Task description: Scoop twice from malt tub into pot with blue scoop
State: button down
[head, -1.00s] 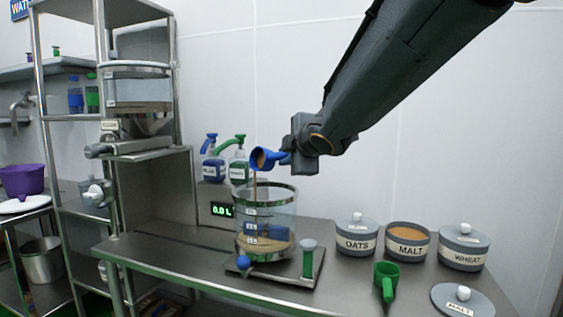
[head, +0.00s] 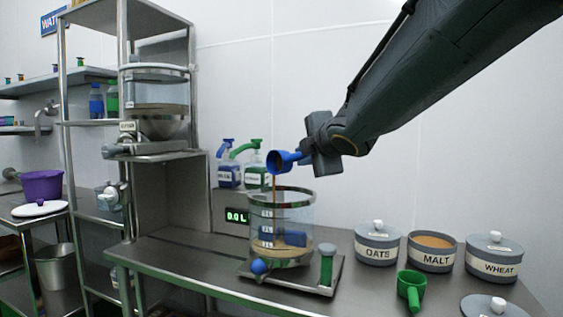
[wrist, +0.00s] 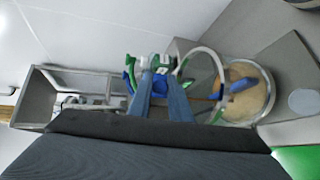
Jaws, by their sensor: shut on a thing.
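My gripper (head: 303,154) is shut on the blue scoop (head: 279,161) above the pot. The scoop is tipped, and a thin brown stream falls from it into the clear pot (head: 310,215). The pot has a metal rim and some tan powder at its bottom; the powder also shows in the wrist view (wrist: 243,103). The malt tub (head: 432,262) stands open at the right, with orange-brown malt inside. Its lid (head: 480,307) lies on the table at the lower right, partly cut off. In the wrist view the gripper fingers (wrist: 163,75) point towards the scoop, which is hard to make out.
Closed oats (head: 377,253) and wheat (head: 491,268) tubs flank the malt. A green scoop (head: 411,287) lies in front. A display (head: 237,216) reads 0.0 L. A metal rack (head: 155,155) rises at the left.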

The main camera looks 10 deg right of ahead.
jog(key=shift+f+n+t+b, duration=0.1)
jog(key=shift+n+t+b, duration=0.3)
jog(key=shift+n+b, duration=1.3)
jog(key=shift+b, duration=0.45)
jog(key=shift+p, duration=0.45)
dwell(0.5)
jog(key=m+p, duration=0.1)
jog(key=p, duration=0.1)
jog(key=m+p, duration=0.2)
jog(key=p, duration=0.1)
jog(key=shift+r+g, duration=0.25)
jog(key=shift+g, duration=0.15)
jog(key=m+p, duration=0.2)
jog(key=p, duration=0.4)
jog(key=shift+m+g, duration=0.4)
jog(key=m+p, duration=0.1)
jog(key=p, duration=0.3)
jog(key=shift+s+d+y, duration=0.1)
jog(key=shift+y, duration=0.2)
jog(key=m+g+p, duration=0.1)
jog(key=m+p, duration=0.1)
jog(key=p, duration=0.4)
jog(key=m+y+p, duration=0.1)
jog(key=m+p, duration=0.1)
jog(key=p, duration=0.5)
jog(key=shift+g+p, duration=0.3)
jog(key=shift+g, duration=0.1)
